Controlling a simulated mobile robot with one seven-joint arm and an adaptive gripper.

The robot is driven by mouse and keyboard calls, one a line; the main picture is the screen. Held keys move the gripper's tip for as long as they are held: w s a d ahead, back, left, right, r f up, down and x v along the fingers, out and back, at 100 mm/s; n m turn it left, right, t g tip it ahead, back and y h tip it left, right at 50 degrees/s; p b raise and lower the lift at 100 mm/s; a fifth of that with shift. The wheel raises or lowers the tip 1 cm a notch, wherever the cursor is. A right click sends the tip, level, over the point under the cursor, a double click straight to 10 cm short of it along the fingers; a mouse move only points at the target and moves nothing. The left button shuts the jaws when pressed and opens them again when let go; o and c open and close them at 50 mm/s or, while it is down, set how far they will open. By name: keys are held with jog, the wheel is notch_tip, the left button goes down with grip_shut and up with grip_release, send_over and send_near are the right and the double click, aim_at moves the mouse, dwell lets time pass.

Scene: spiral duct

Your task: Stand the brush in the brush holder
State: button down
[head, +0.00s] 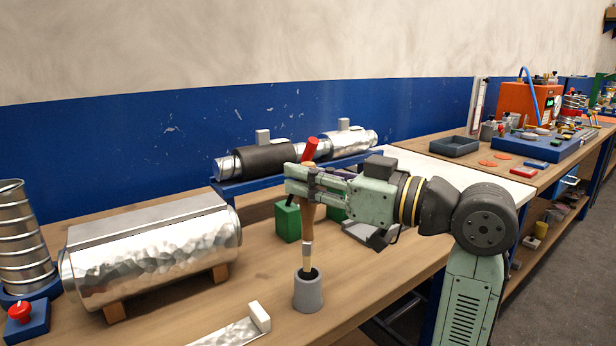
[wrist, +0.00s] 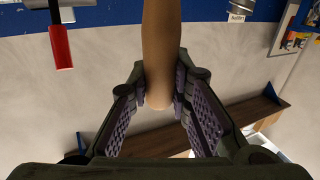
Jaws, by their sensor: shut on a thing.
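My gripper (head: 304,183) is shut on the upper handle; the wrist view also shows the wooden handle (wrist: 161,55) between both finger pads. The grey brush holder (head: 307,293) is a small round cup on the bench, directly below the brush. The brush's lower end is at the cup's dark mouth. I cannot tell how deep it sits or whether it touches the bottom.
A red-handled tool (head: 310,148) and a green block (head: 288,222) are just behind my gripper. A foil-wrapped duct (head: 150,255) lies left, and a duct on a blue stand (head: 215,190) lies behind.

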aim_at(313, 222)
jog(key=shift+f+b, duration=2.9)
jog(key=shift+f, duration=0.65)
jog(key=c, duration=1.4)
grip_release()
jog(key=v, duration=1.2)
